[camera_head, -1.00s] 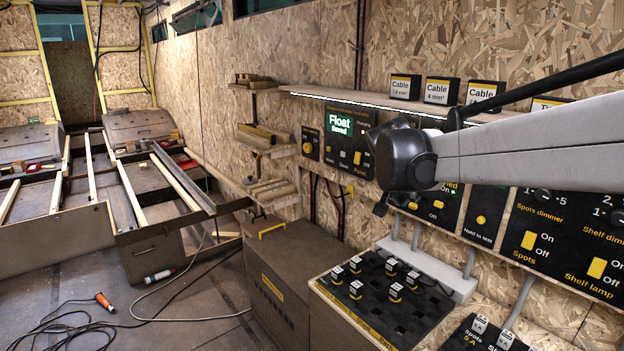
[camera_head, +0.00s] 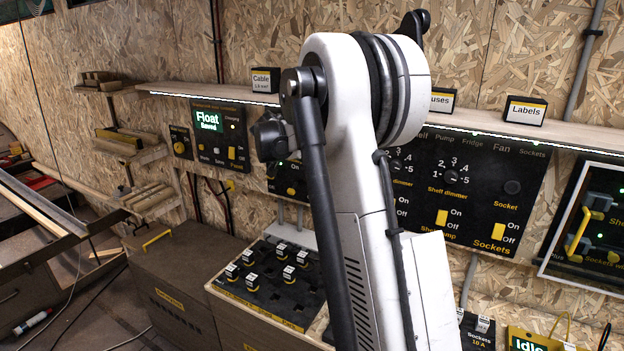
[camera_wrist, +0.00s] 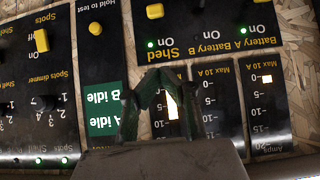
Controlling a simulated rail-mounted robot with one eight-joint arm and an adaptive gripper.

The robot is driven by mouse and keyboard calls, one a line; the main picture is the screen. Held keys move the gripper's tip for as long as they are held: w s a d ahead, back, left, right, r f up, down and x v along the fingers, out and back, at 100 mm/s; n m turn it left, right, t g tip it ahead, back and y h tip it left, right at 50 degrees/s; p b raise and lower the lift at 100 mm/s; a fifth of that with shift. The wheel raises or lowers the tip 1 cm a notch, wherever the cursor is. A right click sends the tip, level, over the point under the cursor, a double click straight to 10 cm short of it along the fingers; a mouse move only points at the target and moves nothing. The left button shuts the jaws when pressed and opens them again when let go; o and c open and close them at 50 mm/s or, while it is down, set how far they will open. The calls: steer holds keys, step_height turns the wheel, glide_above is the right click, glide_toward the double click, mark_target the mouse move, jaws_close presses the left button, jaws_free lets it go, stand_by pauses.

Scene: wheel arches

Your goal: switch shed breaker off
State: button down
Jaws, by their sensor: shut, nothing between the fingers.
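The wrist view shows the wall panels upside down. A black panel there carries the word Shed (camera_wrist: 165,53), with Battery A and Battery B labels to its right. A yellow switch (camera_wrist: 155,11) sits above the word Shed in the picture, and a green light glows beside the label. I cannot tell the switch's exact position. My gripper (camera_wrist: 155,76) is shut and empty, its fingertips just below the word Shed in the picture and apart from the switch. In the head view my arm hides the gripper and most of this panel.
A panel with meters (camera_wrist: 209,103) lies behind the fingers, next to a green idle display (camera_wrist: 104,111). A dimmer panel (camera_head: 470,185) with Sockets switches is right of my arm. A shelf (camera_head: 205,95) runs above the panels. A breaker-block board (camera_head: 262,306) stands below.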

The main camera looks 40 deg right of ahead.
steer(key=p, duration=0.1)
glide_above(313, 186)
steer(key=d, duration=0.1)
steer(key=f, duration=0.6)
steer(key=shift+w+d, duration=0.2)
steer(key=shift+w, duration=0.15)
steer(key=f, duration=0.1)
steer(key=a+f+p, duration=0.1)
steer(key=shift+s+f, duration=0.2)
steer(key=shift+f, duration=0.2)
steer(key=shift+s+a+f, duration=0.1)
steer(key=shift+a+f, duration=0.15)
steer(key=shift+f, duration=0.3)
steer(key=shift+s+d, duration=0.1)
